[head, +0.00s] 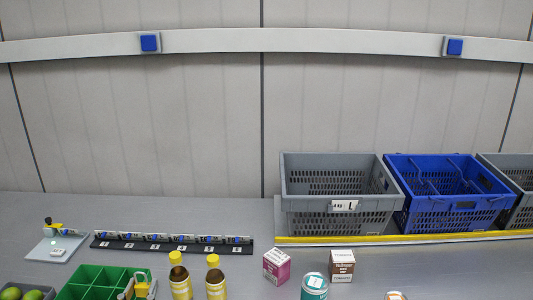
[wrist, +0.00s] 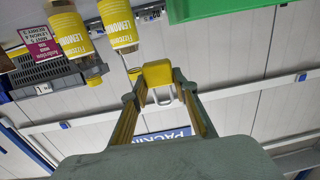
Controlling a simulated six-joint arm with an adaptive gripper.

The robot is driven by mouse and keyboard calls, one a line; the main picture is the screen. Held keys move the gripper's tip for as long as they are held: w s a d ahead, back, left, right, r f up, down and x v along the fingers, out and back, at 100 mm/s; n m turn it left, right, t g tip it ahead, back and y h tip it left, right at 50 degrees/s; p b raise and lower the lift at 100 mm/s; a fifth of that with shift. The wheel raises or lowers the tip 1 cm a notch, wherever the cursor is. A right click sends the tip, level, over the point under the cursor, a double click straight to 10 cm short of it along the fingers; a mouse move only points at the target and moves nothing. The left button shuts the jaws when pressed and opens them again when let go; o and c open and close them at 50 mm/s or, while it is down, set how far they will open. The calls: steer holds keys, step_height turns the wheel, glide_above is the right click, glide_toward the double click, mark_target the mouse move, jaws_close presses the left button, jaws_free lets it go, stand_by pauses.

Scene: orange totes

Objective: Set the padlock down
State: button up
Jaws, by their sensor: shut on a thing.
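My gripper (wrist: 160,90) is shut on a padlock with a yellow body (wrist: 158,73) and a pale metal shackle. The body sits between the fingertips and the shackle points back toward the palm. In the head view the padlock (head: 141,290) shows at the bottom edge, by the right end of the green divided bin (head: 88,270). Most of the gripper is cut off there. I cannot tell whether the padlock touches anything below.
Two yellow-labelled bottles (head: 180,284) stand right of the padlock, with pink (head: 276,266) and brown-white (head: 342,265) boxes beyond. A black numbered rack (head: 170,245) lies behind. Grey (head: 340,208) and blue (head: 447,215) crates stand back right. Grey table shows between rack and boxes.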

step_height(320, 180, up, 11)
steer(key=n+y, duration=0.2)
steer(key=y, duration=0.2)
step_height(320, 180, up, 10)
steer(key=f+n+g+y, duration=0.1)
steer(key=n+g+y, duration=0.1)
steer(key=n+y, duration=0.1)
glide_above(143, 286)
steer(key=s+d, duration=0.2)
steer(key=d, duration=0.1)
steer(key=s+d+r+n+g+y, duration=0.2)
steer(key=s+d+r+y, duration=0.1)
steer(key=s+d+r, duration=0.7)
steer(key=v, duration=0.2)
steer(key=shift+d, duration=0.4)
steer(key=shift+s+a+f, duration=0.1)
steer(key=shift+s, duration=0.1)
steer(key=w+d+m+t+h, duration=0.1)
steer(key=w+d+m+h, duration=0.1)
steer(key=d, duration=0.8)
steer(key=w+d+m+t+h, duration=0.1)
steer(key=w+d+m+h, duration=0.2)
steer(key=d, duration=0.8)
steer(key=w+d+m+t+h, duration=0.2)
steer(key=w+d+h, duration=0.4)
steer(key=d, duration=0.5)
steer(key=shift+w+d+m, duration=0.2)
steer(key=shift+w+m, duration=0.1)
steer(key=shift+w, duration=0.15)
